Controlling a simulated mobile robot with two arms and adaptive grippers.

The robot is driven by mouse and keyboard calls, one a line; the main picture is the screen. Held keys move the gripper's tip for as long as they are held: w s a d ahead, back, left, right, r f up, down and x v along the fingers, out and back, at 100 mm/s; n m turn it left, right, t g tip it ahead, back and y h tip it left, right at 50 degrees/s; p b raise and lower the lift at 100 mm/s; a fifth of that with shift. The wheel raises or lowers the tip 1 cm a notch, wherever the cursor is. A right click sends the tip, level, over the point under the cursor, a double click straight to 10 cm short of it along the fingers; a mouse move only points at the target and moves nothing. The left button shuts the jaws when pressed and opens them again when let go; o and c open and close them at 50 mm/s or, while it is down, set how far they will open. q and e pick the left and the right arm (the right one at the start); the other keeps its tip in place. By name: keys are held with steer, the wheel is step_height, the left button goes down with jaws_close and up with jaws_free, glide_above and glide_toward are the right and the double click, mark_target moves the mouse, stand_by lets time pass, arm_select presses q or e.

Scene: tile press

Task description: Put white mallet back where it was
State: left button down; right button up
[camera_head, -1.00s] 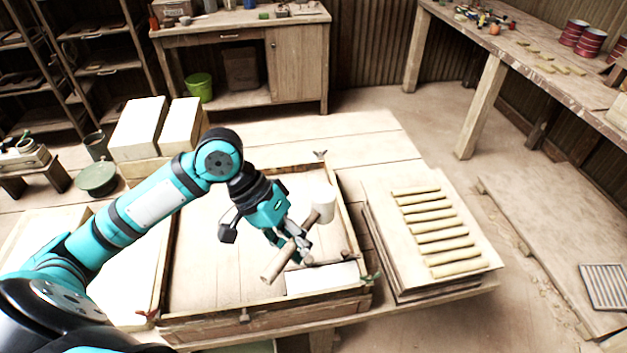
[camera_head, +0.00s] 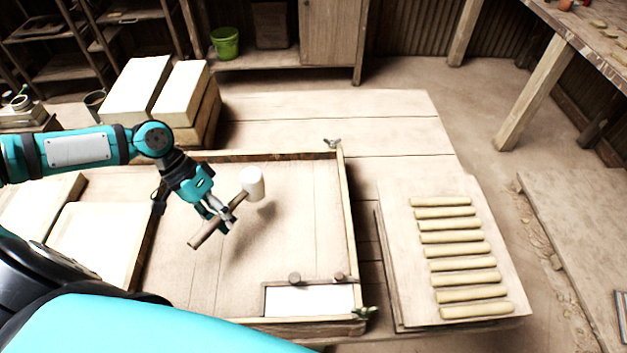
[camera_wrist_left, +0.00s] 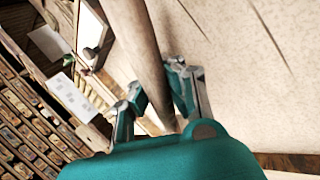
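The white mallet has a pale head (camera_head: 252,182) and a brown wooden handle (camera_head: 205,233). My left gripper (camera_head: 222,218) is shut on the handle and holds the mallet above the wooden tray floor, with a shadow below it. The head points to the upper right and the handle end to the lower left. In the left wrist view the handle (camera_wrist_left: 140,50) runs between the fingers (camera_wrist_left: 155,95). My right gripper is not in view.
The shallow wooden tray (camera_head: 349,220) has a raised rim and a white panel (camera_head: 310,301) with two knobs at its front right. Several clay rolls (camera_head: 455,237) lie on a board at right. Pale blocks (camera_head: 180,97) stand behind left. Bare table (camera_head: 330,105) lies behind the tray.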

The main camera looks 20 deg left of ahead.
arm_select(q)
steer(key=shift+a, duration=0.1)
steer(key=shift+w, duration=0.1)
steer(key=w+d, duration=0.2)
steer(key=shift+w+d+p, duration=0.1)
steer(key=shift+w+p, duration=0.2)
steer(key=shift+w, duration=0.1)
steer(key=w+d, duration=0.2)
steer(key=w, duration=0.1)
steer(key=w+d+f+p, duration=0.1)
steer(key=w+d, duration=0.1)
steer(key=w, duration=0.1)
steer(key=w+d+p, duration=0.1)
steer(key=w+d, duration=0.1)
steer(key=w, duration=0.1)
steer(key=shift+f, duration=0.15)
steer(key=f+p, duration=0.1)
steer(key=w+d+f+p, duration=0.1)
steer(key=shift+w+d+f+p, duration=0.1)
steer(key=shift+w+f+p, duration=0.1)
steer(key=shift+f+p, duration=0.1)
steer(key=shift+f, duration=0.3)
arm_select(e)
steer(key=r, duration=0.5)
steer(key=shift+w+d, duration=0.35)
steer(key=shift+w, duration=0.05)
arm_select(q)
steer(key=shift+f, duration=0.1)
